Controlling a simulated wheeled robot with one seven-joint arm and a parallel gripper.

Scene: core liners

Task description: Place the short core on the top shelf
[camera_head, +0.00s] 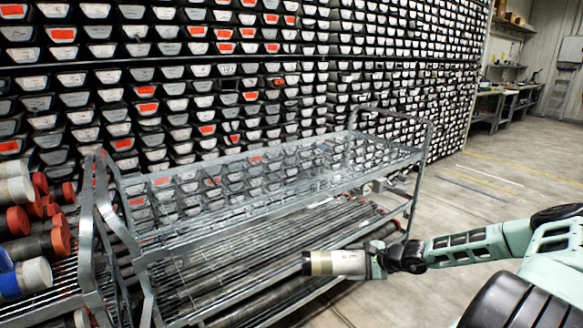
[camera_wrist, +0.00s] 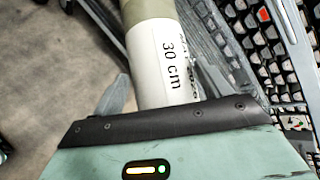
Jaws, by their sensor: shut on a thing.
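The short core (camera_head: 335,263) is a cylinder with a white section, a beige band and a dark end. It lies roughly level in the head view, its dark end pointing left. The wrist view shows its white label reading "30 cm" (camera_wrist: 160,65). My gripper (camera_head: 376,262) is shut around the core's right end. The cart's top shelf (camera_head: 282,205) is an empty-looking see-through surface with a metal rim. The core is in front of the cart, lower in the picture than the top shelf's front rim.
The cart's lower shelf (camera_head: 225,265) holds several long cores. A second rack (camera_head: 45,307) at left carries capped cores (camera_head: 38,272). A wall of labelled core trays (camera_head: 230,60) stands behind. Open floor (camera_head: 480,195) lies right of the cart.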

